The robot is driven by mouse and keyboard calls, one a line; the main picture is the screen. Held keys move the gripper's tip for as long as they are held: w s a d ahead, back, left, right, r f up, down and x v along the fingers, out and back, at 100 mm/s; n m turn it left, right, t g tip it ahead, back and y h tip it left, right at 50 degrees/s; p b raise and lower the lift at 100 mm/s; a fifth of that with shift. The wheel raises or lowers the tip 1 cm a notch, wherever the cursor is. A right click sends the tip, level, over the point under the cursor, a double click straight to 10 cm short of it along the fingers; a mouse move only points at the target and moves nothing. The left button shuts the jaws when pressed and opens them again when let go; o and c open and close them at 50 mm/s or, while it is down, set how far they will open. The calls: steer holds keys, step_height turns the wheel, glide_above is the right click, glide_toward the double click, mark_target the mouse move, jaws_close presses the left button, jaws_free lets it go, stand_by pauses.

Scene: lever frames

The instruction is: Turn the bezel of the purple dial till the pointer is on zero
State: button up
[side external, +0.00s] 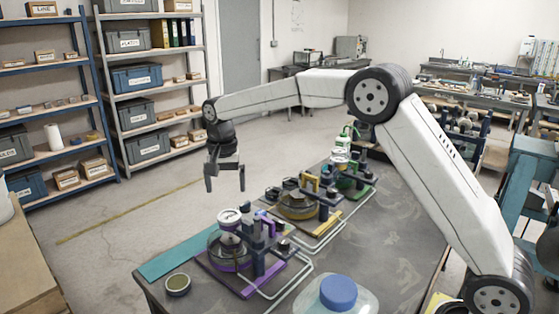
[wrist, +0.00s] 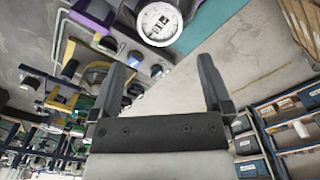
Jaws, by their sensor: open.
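In the side external view the dial (side external: 229,217) looks like a small white-topped gauge on the fixture with a purple base (side external: 213,275). My gripper (side external: 226,186) hangs above the dial's height, fingers down, clear of it. In the wrist view the gripper (wrist: 163,58) has its fingers wide apart with nothing between them.
A yellow fixture (side external: 328,228) and a green fixture (side external: 360,191) stand farther back along the bench. A blue-lidded jar (side external: 338,292) and a small round tin (side external: 178,284) sit near the front. A teal strip (side external: 175,260) lies left of the purple fixture. Floor left of the bench is clear.

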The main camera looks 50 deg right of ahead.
mark_target(229, 216)
steer(key=shift+f, duration=0.15)
steer(key=shift+f, duration=3.8)
steer(key=c, duration=1)
